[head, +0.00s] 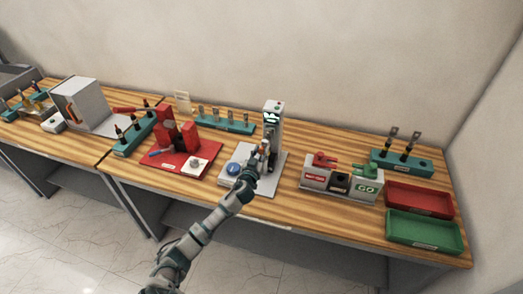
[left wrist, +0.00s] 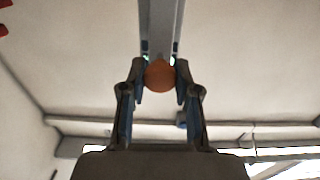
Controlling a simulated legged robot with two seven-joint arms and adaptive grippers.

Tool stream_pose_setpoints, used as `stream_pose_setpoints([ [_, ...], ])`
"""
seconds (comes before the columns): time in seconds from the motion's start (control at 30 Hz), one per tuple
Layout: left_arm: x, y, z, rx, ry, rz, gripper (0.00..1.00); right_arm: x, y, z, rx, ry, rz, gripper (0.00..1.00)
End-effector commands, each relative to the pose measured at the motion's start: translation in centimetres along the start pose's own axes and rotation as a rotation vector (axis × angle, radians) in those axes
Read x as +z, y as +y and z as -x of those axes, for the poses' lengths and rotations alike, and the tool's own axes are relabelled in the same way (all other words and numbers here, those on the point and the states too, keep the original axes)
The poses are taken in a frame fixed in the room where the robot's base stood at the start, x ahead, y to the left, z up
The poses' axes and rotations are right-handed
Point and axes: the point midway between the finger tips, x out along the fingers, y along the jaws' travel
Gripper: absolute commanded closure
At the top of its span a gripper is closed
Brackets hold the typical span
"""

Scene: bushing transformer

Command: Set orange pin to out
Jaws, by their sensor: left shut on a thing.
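The orange pin (left wrist: 160,77) shows as a round orange end in the left wrist view, below a grey upright column. My left gripper (left wrist: 161,92) has its two fingers on either side of the pin and is shut on it. In the head view my left gripper (head: 262,160) is at the front of the grey upright device (head: 273,118) on its light base plate (head: 262,188). The pin is hidden there behind the gripper. My right gripper is in neither view.
A blue round part (head: 233,168) sits on the base plate, left of my gripper. A red fixture (head: 180,150) stands to the left, and a GO/NOT-GO box (head: 340,183) to the right. Red (head: 420,200) and green (head: 425,231) trays are at the far right.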

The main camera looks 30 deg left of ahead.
Motion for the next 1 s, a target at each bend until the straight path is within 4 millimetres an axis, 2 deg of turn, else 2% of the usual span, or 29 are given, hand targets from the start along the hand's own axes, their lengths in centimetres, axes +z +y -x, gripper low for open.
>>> stream_pose_setpoints([
  [0.13,0.4,-0.5,0.2,-0.014,-0.01,-0.004,1.0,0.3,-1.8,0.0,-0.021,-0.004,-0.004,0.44],
  [0.27,0.5,-0.5,0.1,-0.013,-0.01,-0.005,1.0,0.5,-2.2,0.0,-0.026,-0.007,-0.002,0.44],
  [0.3,0.5,-0.5,0.1,-0.012,-0.009,-0.005,0.64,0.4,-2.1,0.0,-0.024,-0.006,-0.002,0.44],
  [0.4,0.5,-0.4,0.2,-0.01,-0.009,-0.004,0.44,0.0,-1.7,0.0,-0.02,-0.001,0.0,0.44],
  [0.77,0.5,-0.3,0.6,-0.008,-0.009,-0.003,0.44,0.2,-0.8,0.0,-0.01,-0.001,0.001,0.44],
  [0.87,0.6,-0.2,2.0,-0.008,-0.01,-0.002,0.44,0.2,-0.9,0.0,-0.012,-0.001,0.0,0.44],
  [1.0,0.6,-0.2,5.2,-0.007,-0.01,-0.002,0.44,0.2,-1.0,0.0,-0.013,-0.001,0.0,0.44],
])
